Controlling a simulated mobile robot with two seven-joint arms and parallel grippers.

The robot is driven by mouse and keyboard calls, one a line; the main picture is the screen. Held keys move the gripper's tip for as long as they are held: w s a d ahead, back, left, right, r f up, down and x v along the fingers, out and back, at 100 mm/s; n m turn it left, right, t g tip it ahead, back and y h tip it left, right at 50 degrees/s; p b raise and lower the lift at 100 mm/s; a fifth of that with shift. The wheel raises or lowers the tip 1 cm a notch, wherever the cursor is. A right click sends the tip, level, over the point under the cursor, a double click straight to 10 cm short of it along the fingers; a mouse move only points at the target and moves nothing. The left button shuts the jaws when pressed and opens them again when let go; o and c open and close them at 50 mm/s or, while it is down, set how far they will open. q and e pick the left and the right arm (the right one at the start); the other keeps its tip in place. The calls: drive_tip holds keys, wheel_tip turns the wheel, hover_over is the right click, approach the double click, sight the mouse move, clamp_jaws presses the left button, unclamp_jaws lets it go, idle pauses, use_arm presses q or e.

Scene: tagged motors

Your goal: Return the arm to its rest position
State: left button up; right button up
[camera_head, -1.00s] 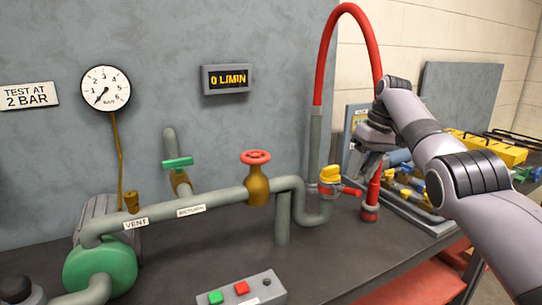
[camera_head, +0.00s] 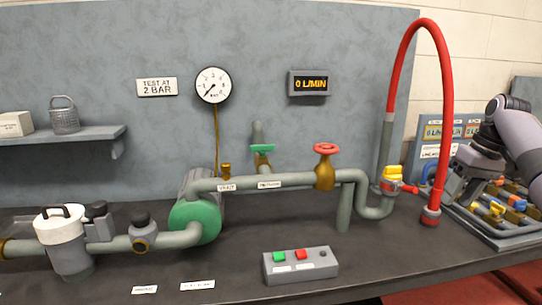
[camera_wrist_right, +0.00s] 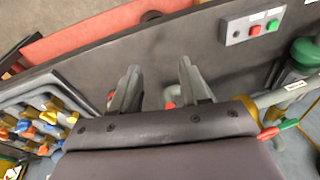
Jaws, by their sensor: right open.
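My right arm (camera_head: 522,145) comes in from the right edge in the head view. My right gripper (camera_head: 450,190) hangs beside the red hose, over the near part of the tray of parts. In the right wrist view, the two fingers of my right gripper (camera_wrist_right: 158,88) stand apart with nothing held between them; the dark bench top (camera_wrist_right: 215,62) shows beyond them. My left gripper is not in the head view.
The red hose (camera_head: 447,100) arches left of my right arm. A yellow-handled valve (camera_head: 391,175), a red-wheel valve (camera_head: 325,165) and a button box (camera_head: 300,265) stand on the bench. A tray (camera_head: 500,238) with several coloured valves lies at right.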

drive_tip(key=s+a+f+n+h, duration=0.15)
drive_tip(key=a+f, duration=0.25)
drive_tip(key=f, duration=0.6)
drive_tip(key=s+a+f+n+h, duration=0.15)
drive_tip(key=a+f, duration=0.25)
drive_tip(key=f, duration=0.6)
drive_tip(key=s+a+f+t, duration=0.1)
drive_tip(key=s+a+f, duration=0.5)
drive_tip(key=s, duration=0.3)
drive_tip(key=s+a+f, duration=0.5)
drive_tip(key=s+f, duration=0.2)
drive_tip(key=s, duration=0.2)
drive_tip(key=s+a+r+m+t+y, duration=0.1)
drive_tip(key=s+a+r, duration=0.1)
drive_tip(key=s, duration=0.6)
drive_tip(key=s+a+r, duration=0.2)
drive_tip(key=s+r, duration=0.1)
drive_tip(key=s, duration=0.5)
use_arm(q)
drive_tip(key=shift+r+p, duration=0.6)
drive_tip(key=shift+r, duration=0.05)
use_arm(e)
drive_tip(key=w+a+f+t+y, duration=0.2)
drive_tip(key=w+f+t, duration=0.5)
drive_tip(key=f, duration=0.1)
drive_tip(key=shift+a+f, duration=0.15)
drive_tip(key=shift+a, duration=0.2)
